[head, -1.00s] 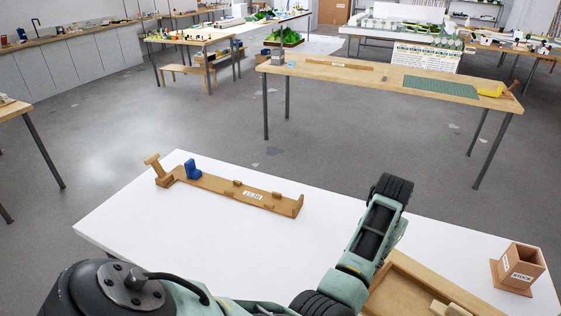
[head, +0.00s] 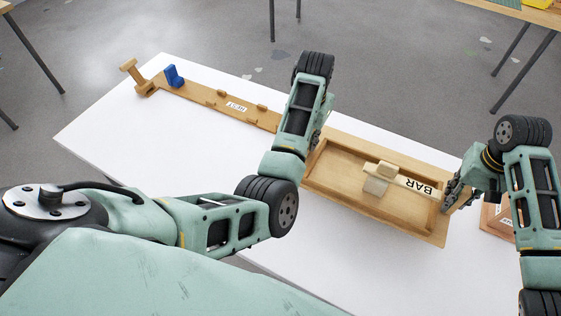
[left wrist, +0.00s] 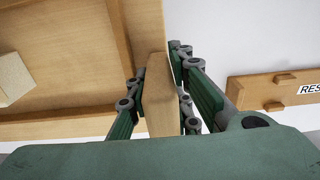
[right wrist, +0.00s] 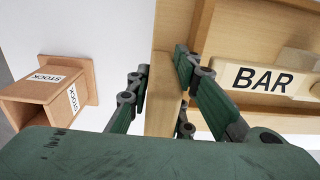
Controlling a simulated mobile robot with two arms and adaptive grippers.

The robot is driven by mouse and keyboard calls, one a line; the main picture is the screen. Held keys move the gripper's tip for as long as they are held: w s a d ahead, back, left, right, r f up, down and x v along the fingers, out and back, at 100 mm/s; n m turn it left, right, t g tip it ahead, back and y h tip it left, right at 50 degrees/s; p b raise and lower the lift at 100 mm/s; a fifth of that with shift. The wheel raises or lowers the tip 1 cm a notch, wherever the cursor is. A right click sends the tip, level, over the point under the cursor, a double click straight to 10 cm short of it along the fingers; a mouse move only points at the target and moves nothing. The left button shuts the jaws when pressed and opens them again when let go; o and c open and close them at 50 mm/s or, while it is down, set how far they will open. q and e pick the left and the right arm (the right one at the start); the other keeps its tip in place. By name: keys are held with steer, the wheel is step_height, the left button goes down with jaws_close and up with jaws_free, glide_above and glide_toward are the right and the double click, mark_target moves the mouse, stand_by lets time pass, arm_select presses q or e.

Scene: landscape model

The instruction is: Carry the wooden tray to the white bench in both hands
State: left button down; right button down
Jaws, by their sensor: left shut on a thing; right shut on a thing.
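The wooden tray (head: 370,212) is a shallow rimmed box at the white bench (head: 290,232); I cannot tell if it touches the top. A pale wooden block (head: 378,182) with a bar marked BAR (head: 415,184) lies in it. My left gripper is shut on the tray's left end wall, as the left wrist view (left wrist: 157,68) shows; in the head view my arm hides its fingers. My right gripper (head: 452,192) is shut on the right end wall, also seen in the right wrist view (right wrist: 161,68).
A box marked STOCK (right wrist: 42,92) stands just right of the tray. Bare white surface lies in front of the rest.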

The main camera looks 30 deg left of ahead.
arm_select(q)
steer(key=shift+a, duration=0.3)
arm_select(e)
steer(key=shift+w+r, duration=0.15)
steer(key=shift+r, duration=0.05)
arm_select(q)
steer(key=shift+s+r, duration=0.1)
